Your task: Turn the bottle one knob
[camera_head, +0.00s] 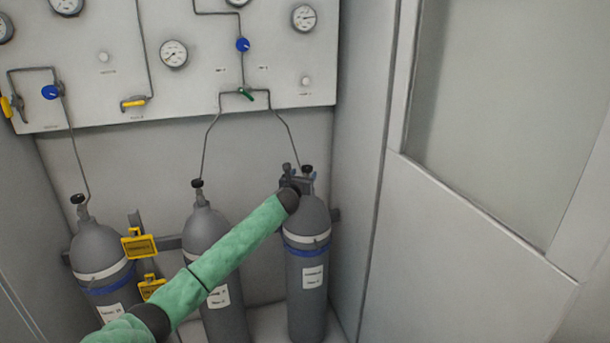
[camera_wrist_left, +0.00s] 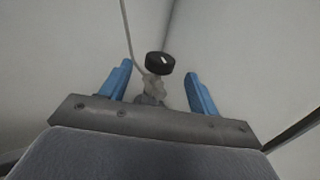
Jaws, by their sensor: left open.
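Three grey gas bottles stand against the back wall, each with a black knob on its valve. The right bottle (camera_head: 307,270) has my left gripper (camera_head: 299,173) at its top. Its black knob (camera_head: 307,169) shows just behind the fingers. In the left wrist view the black knob (camera_wrist_left: 160,63) and its valve sit between the two blue fingers of my left gripper (camera_wrist_left: 158,72). The fingers are open, with a gap on each side of the knob. The middle bottle (camera_head: 207,222) is partly hidden by my arm. The left bottle (camera_head: 96,247) stands further left. The bottle labels are too small to read.
A wall panel (camera_head: 200,85) with gauges, blue knobs and yellow handles hangs above the bottles. Thin pipes run down from it to the valves. Yellow tags (camera_head: 138,243) hang beside the left bottle. A side wall (camera_head: 358,190) stands close to the right bottle.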

